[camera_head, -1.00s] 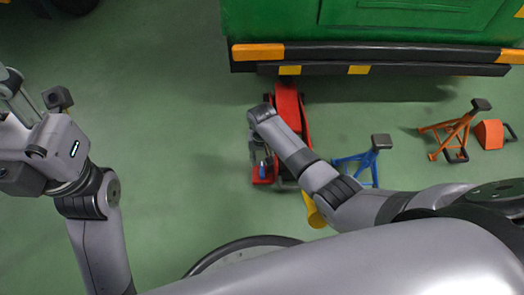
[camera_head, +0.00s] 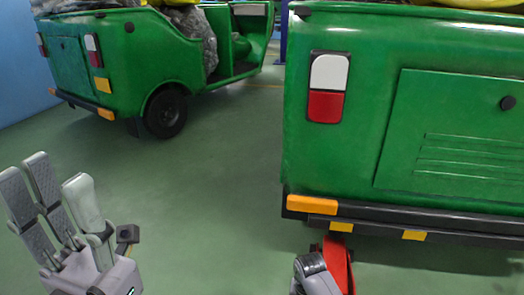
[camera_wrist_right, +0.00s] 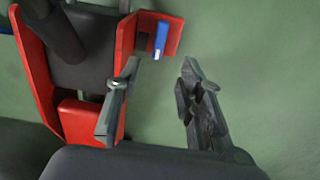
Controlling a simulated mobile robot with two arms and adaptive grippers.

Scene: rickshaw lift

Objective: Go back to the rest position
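My left gripper (camera_head: 56,180) is raised at the lower left of the head view, its fingers pointing up and apart, with nothing between them. In the right wrist view my right gripper (camera_wrist_right: 160,78) is open and empty over the green floor. Its left finger overlaps the edge of the red floor jack (camera_wrist_right: 122,48) in the picture; I cannot tell whether they touch. A small blue part (camera_wrist_right: 161,38) stands on the jack's red plate. In the head view only a piece of the jack (camera_head: 340,262) shows, behind my right arm; my right gripper is out of that view.
A green rickshaw (camera_head: 420,130) with a black bumper (camera_head: 420,213) fills the right, above the jack. A second green rickshaw (camera_head: 130,50) stands at the back left by a blue wall (camera_head: 18,70). The green floor (camera_head: 215,190) between them is clear.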

